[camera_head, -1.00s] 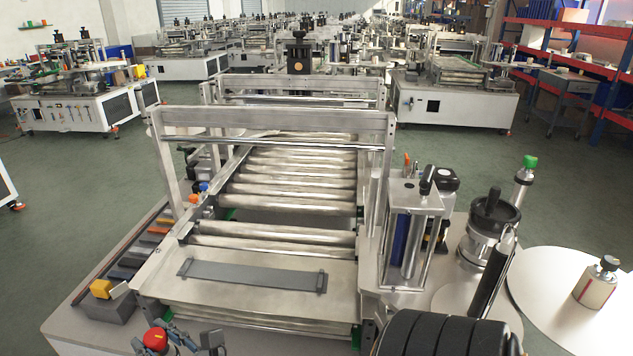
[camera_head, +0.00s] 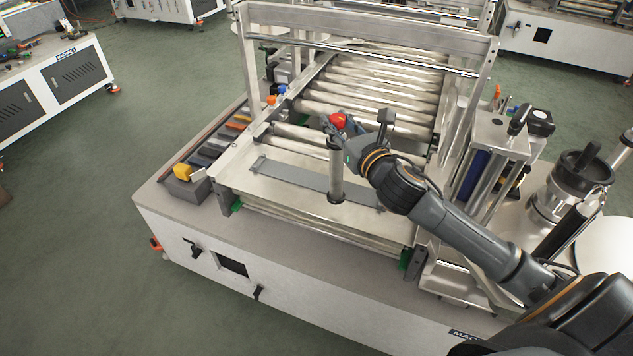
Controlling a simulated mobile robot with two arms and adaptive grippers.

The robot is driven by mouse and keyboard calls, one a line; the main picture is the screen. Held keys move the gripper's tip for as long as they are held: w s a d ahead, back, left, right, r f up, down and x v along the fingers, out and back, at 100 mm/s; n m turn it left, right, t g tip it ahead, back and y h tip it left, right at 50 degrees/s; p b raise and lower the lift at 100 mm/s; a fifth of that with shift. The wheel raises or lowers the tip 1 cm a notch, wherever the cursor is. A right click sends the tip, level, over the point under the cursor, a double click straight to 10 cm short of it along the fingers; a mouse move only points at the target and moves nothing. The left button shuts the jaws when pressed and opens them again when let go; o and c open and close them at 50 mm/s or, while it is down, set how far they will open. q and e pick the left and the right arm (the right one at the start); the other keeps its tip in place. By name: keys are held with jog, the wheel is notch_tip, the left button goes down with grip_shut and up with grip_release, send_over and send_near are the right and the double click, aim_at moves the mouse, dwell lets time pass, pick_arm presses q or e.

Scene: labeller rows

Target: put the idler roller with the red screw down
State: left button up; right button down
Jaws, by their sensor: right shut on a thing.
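The idler roller (camera_head: 336,172) is a slim metallic cylinder with dark ends and stands about upright in the view. A red screw (camera_head: 337,120) shows at its top. My right gripper (camera_head: 336,136) is shut on the roller near its upper end and holds it over the front plate of the machine. The roller's lower end overlaps a flat grey strip (camera_head: 290,172) in the picture; I cannot tell how far apart they are. The fingers partly hide the roller's top. My left gripper is not in view.
Behind the roller lies a bed of metal rollers (camera_head: 380,85) under a metal crossbar frame (camera_head: 370,25). A clamp post (camera_head: 490,160) and a black-topped canister (camera_head: 578,175) stand right. The front ledge (camera_head: 250,235) is clear.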

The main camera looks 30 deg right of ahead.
jog(key=w+d+r, duration=0.3)
jog(key=d+r, duration=0.2)
jog(key=r, duration=0.1)
notch_tip(320, 180, down, 10)
jog(key=p, duration=0.1)
jog(key=shift+s+d+m+h, duration=0.15)
jog(key=shift+d+m+h, duration=0.15)
jog(key=shift+m+h, duration=0.1)
jog(key=shift+f, duration=0.3)
jog(key=c, duration=1)
grip_release()
